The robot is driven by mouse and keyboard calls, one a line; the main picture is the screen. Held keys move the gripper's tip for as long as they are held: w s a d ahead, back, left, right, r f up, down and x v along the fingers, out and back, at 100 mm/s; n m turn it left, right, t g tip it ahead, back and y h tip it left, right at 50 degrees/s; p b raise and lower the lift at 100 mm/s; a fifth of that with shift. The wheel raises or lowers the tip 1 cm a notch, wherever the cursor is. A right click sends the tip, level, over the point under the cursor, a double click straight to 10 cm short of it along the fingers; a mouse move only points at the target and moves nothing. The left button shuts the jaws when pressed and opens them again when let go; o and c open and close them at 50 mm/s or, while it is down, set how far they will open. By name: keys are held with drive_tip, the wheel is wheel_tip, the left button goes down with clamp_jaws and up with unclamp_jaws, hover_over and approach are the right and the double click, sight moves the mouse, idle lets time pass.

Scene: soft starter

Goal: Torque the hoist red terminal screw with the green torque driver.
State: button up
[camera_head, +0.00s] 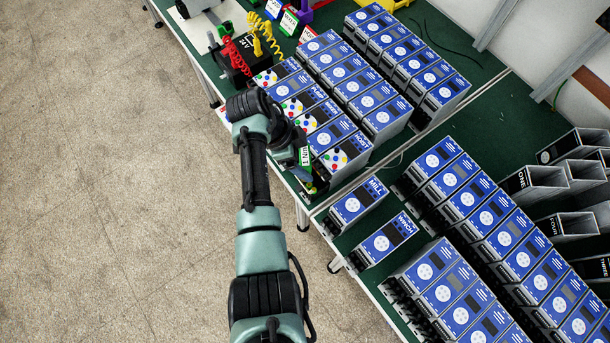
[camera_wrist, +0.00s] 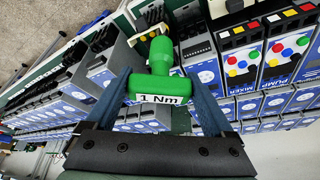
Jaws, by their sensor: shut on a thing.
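My gripper (camera_wrist: 162,82) is shut on the green torque driver (camera_wrist: 160,55), whose handle carries a white "1 Nm" label. In the head view the driver (camera_head: 305,157) hangs beside the nearest unit of the front row. In the wrist view, units labelled MIXER (camera_wrist: 242,75) and PUMP (camera_wrist: 290,50) stand to the right, each with coloured dots. The driver's tip is hidden, so contact with any screw cannot be told.
Red (camera_head: 232,52) and yellow (camera_head: 262,35) coiled-cord drivers stand by a black box at the bench's far end. Loose MILL (camera_head: 358,200) and WINCH (camera_head: 386,238) units lie nearer. Dense rows of starters fill the green bench (camera_head: 420,150). Open floor lies left.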

drive_tip(key=shift+f+b, duration=0.1)
drive_tip(key=shift+b, duration=0.2)
drive_tip(key=m+g+b, duration=0.1)
drive_tip(key=m+b, duration=0.2)
drive_tip(key=shift+w, duration=0.1)
drive_tip(key=shift+m+g+b, duration=0.4)
drive_tip(key=shift+m+b, duration=0.1)
drive_tip(key=shift+m, duration=0.3)
drive_tip(key=shift+m+b, duration=0.3)
drive_tip(key=shift+b, duration=0.2)
drive_tip(key=m+g+b, duration=0.1)
drive_tip(key=m+b, duration=0.1)
drive_tip(key=shift+m+y, duration=0.3)
drive_tip(key=shift+y, duration=0.1)
drive_tip(key=shift+m+g+b, duration=0.3)
drive_tip(key=shift+m+b, duration=0.4)
drive_tip(key=shift+b, duration=0.05)
